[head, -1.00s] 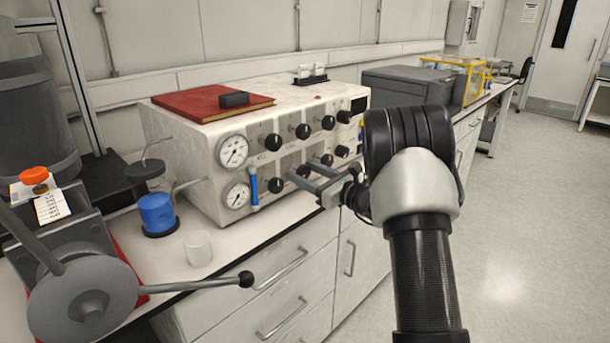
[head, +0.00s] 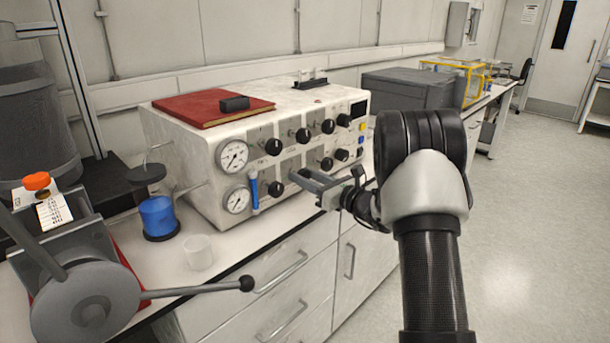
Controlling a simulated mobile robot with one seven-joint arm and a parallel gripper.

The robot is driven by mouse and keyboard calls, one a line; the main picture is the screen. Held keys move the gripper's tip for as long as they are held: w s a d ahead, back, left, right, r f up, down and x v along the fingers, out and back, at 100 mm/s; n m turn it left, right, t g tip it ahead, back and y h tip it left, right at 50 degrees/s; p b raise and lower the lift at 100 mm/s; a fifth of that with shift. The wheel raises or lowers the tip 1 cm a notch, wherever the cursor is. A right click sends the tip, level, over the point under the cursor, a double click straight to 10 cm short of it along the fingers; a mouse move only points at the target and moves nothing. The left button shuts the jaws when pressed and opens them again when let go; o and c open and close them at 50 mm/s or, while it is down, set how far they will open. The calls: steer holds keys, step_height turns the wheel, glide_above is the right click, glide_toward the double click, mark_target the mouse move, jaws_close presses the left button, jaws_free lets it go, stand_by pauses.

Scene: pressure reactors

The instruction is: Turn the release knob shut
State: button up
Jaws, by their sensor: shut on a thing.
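The white control panel (head: 205,150) stands on the bench with two rows of black knobs and two round gauges on its front. My gripper (head: 299,179) is at the lower row, its fingers shut on a black knob (head: 304,173) that they partly hide. A free lower knob (head: 275,188) is to its left and another (head: 326,163) to its right. The upper row, including one black knob (head: 302,135), is clear of the fingers. Labels are too small to read, so I cannot tell the release knob by name or how far the held knob is turned.
A blue pen-like item (head: 254,194) stands upright against the panel. A red book (head: 212,107) lies on top. A blue-filled jar (head: 158,216), a clear cup (head: 199,251) and a lever (head: 205,286) with a black ball are at the left. The floor at right is free.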

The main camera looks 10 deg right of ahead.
steer(key=m+p, duration=0.4)
steer(key=m, duration=0.1)
steer(key=shift+r+p, duration=0.2)
steer(key=shift+p, duration=0.2)
steer(key=m+p, duration=0.6)
steer(key=shift+m, duration=0.4)
steer(key=m+p, duration=0.4)
steer(key=m, duration=0.1)
steer(key=shift+f+p, duration=0.15)
steer(key=shift+p, duration=0.2)
steer(key=m+p, duration=0.2)
steer(key=m, duration=0.3)
steer(key=shift+f, duration=0.15)
steer(key=shift+m, duration=0.4)
steer(key=shift+a, duration=0.1)
steer(key=o, duration=1.1)
steer(key=shift+c, duration=0.2)
steer(key=shift+s, duration=0.1)
